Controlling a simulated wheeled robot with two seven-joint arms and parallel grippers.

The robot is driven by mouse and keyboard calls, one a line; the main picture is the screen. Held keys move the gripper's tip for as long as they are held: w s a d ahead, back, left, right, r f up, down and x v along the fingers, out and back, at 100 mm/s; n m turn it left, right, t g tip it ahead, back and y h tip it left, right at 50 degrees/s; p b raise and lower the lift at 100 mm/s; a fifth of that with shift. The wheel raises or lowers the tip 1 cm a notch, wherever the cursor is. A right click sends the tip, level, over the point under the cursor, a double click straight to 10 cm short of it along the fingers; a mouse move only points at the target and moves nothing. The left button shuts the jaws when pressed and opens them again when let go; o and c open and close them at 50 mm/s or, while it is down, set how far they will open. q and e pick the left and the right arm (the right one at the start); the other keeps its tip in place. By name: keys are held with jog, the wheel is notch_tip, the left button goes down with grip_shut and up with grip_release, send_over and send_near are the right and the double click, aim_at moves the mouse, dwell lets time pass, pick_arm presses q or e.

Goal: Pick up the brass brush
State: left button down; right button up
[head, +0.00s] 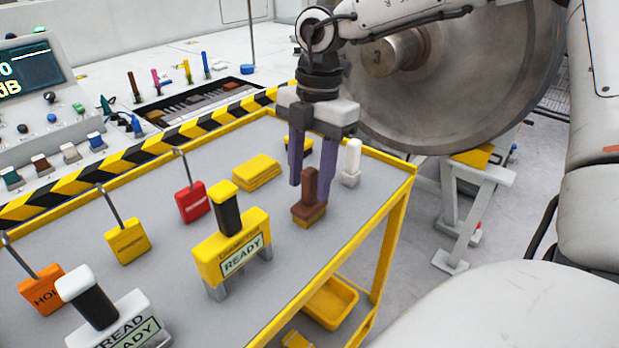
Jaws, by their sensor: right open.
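The brass brush (308,213) stands upright on the grey table top near its right edge. It has a brown block handle and a brass-yellow bristle base. My right gripper (310,189) points down from above with its two purple fingers apart. The fingertips are at the height of the handle in the picture, one on each side of it. I cannot tell whether either finger touches the handle. My left gripper is out of view.
A white bottle-like piece (351,163) stands close right of the gripper. A yellow pad stack (257,172) and a yellow READY block (231,252) lie left of the brush. The large steel wheel (460,70) is behind, beyond the table's yellow rim (385,161).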

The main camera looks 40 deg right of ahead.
jog(key=shift+r, duration=0.1)
grip_shut()
notch_tip(320, 180, up, 18)
jog(key=p, duration=0.1)
jog(key=shift+p, duration=0.3)
dwell(0.3)
